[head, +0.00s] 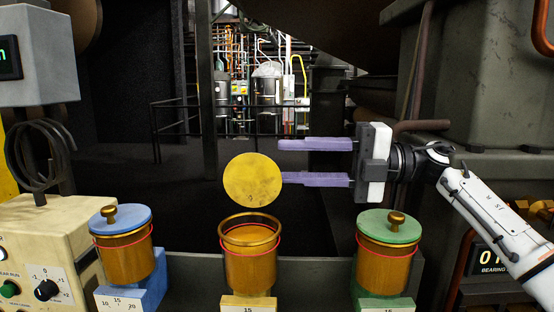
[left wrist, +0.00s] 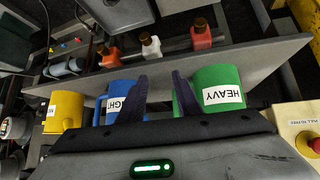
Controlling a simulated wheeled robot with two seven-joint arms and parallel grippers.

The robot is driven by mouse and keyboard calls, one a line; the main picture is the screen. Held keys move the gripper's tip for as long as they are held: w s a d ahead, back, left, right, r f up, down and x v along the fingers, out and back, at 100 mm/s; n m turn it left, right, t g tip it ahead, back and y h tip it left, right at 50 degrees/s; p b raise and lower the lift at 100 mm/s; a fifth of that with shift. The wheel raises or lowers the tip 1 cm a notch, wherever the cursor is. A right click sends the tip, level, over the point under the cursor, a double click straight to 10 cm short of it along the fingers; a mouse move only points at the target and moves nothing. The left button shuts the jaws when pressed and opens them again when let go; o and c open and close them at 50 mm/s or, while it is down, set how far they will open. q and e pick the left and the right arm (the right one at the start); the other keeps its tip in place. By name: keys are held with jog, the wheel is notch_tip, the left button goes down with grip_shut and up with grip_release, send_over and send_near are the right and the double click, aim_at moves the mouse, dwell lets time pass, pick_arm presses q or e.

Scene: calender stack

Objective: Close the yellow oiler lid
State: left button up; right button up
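The yellow oiler in the head view is the middle amber cup (head: 250,272), on a yellow base (head: 248,302). Its mouth is uncovered. Its round yellow lid (head: 252,177) stands upright above the back rim, flat face toward me; no hinge or knob shows. My right gripper (head: 282,162) comes in from the right, with two purple fingers spread wide and nothing between them. Its lower fingertip meets the lid's right edge in the picture; I cannot tell whether they touch. My left gripper (left wrist: 160,76) shows only in the left wrist view, its dark fingers apart.
A blue-lidded oiler (head: 122,262) stands left and a green-lidded one (head: 386,266) right, both covered. A control box (head: 40,250) is at far left. The left wrist view shows a green mug (left wrist: 217,90), a blue mug (left wrist: 117,98), a yellow mug (left wrist: 66,108) and a grey shelf (left wrist: 240,58).

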aim_at(254, 162)
jog(key=a+p, duration=0.1)
jog(key=a, duration=0.6)
jog(key=shift+s+a+p, duration=0.1)
jog(key=shift+a+p, duration=0.15)
jog(key=shift+p, duration=0.1)
grip_shut()
